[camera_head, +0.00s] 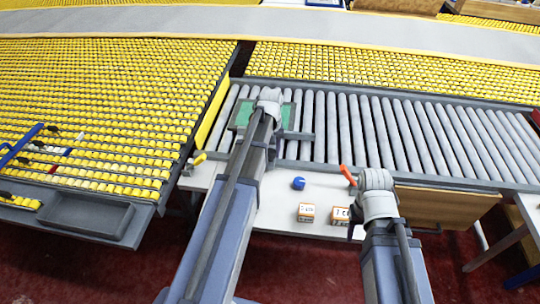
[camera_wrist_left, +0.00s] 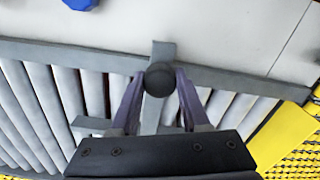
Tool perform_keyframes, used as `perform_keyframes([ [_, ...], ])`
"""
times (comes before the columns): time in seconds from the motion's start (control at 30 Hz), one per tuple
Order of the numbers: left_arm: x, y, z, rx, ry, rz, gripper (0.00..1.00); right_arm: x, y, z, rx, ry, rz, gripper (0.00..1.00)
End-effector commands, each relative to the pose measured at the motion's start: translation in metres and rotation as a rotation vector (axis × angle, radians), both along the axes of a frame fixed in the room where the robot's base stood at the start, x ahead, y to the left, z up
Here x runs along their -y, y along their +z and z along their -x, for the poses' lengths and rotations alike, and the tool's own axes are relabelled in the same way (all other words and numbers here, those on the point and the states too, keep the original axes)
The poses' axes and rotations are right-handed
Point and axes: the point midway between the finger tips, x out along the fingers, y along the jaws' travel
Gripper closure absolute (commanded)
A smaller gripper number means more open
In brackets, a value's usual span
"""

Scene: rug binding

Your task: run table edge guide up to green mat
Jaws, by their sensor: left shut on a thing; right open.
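The green mat (camera_head: 287,117) lies on the grey rollers, partly hidden behind my left arm. The table edge guide (camera_wrist_left: 152,112) is a grey T-shaped piece with a round black knob, lying over the rollers and reaching across the near rail. Its crossbar end shows right of my left gripper (camera_head: 268,100) in the head view (camera_head: 297,135), close to the mat's near side. My left gripper is shut on the guide's knob (camera_wrist_left: 160,78). The gap between guide and mat is hidden. My right gripper (camera_head: 360,182) is open, above the white table near an orange-red piece (camera_head: 347,174).
The roller table (camera_head: 420,135) extends clear to the right. A blue object (camera_head: 298,183) and two small boxes (camera_head: 306,212) (camera_head: 340,214) sit on the white table. A yellow roller bed (camera_head: 110,90) with a dark tray (camera_head: 85,213) stands at left.

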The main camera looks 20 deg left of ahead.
Motion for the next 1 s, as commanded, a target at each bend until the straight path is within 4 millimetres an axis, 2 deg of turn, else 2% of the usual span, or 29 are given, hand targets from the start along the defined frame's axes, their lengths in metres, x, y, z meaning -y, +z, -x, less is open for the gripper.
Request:
perform_keyframes([
  [0.03, 0.0, 0.0, 0.001, 0.0, 0.0, 0.0, 1.0, 0.0, 0.0, 0.0, 0.0, 0.0, 0.0, 0.5],
  [0.07, 0.0, 0.0, 0.001, 0.0, 0.0, 0.0, 0.51, 0.0, 0.0, 0.0, 0.0, 0.0, 0.0, 0.5],
  [0.3, 0.0, 0.0, 0.001, -0.001, -0.001, 0.001, 0.24, 0.0, 0.0, 0.0, 0.0, 0.0, 0.0, 0.5],
  [0.67, 0.0, 0.003, 0.001, -0.001, -0.001, 0.001, 0.24, 0.0, 0.003, 0.0, 0.0, 0.0, 0.0, 0.5],
  [0.87, 0.0, 0.017, 0.001, -0.001, 0.0, 0.001, 0.24, 0.0, 0.017, 0.0, 0.0, 0.0, 0.0, 0.5],
  [1.0, 0.0, 0.034, 0.001, -0.001, 0.0, 0.001, 0.24, 0.0, 0.034, 0.0, 0.0, 0.0, 0.0, 0.5],
])
